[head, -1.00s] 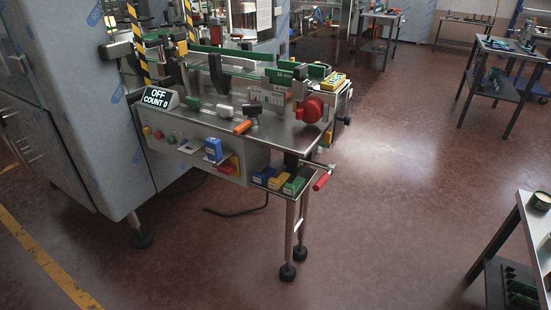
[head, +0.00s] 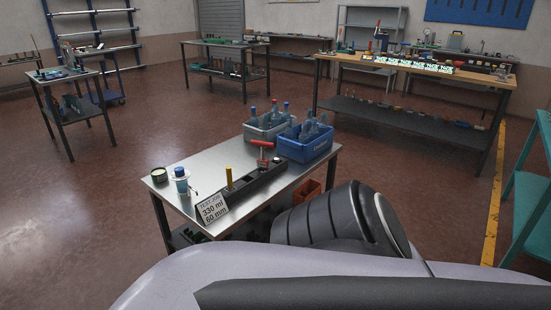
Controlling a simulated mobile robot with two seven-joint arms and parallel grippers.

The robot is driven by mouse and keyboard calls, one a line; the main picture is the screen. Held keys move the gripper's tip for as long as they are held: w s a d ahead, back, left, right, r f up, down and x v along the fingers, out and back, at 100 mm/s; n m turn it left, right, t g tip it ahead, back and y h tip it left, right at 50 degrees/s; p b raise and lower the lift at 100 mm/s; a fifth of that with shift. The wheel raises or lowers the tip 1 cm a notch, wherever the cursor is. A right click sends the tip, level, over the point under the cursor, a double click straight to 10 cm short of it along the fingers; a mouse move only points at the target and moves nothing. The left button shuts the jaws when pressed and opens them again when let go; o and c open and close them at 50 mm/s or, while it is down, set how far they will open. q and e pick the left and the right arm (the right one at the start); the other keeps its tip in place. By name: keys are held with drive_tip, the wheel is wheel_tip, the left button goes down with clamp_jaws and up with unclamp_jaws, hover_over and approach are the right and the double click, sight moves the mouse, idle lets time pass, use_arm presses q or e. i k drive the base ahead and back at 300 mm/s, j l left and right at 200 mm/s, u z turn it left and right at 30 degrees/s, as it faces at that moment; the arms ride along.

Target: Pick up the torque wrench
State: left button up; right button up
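I cannot make out a torque wrench anywhere in the head view. Small tools and parts lie on the wooden-topped workbench (head: 487,78) at the back right, but they are too small to tell apart. Neither of my grippers is in view.
A teal table (head: 530,205) stands at the right edge. Open floor (head: 110,195) lies to the left.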

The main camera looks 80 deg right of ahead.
sight(263, 163)
drive_tip(key=z, duration=2.5)
drive_tip(key=i+l+u, duration=0.1)
drive_tip(key=u, duration=0.65)
drive_tip(key=i+l+u, duration=0.35)
drive_tip(key=l+u, duration=0.15)
drive_tip(key=l, duration=0.2)
drive_tip(key=i+l+u, duration=0.1)
drive_tip(key=l, duration=0.25)
drive_tip(key=i+l, duration=0.15)
drive_tip(key=l, duration=0.2)
drive_tip(key=i+l+u, duration=0.15)
drive_tip(key=l, duration=0.2)
drive_tip(key=l+u, duration=0.1)
drive_tip(key=l, duration=0.3)
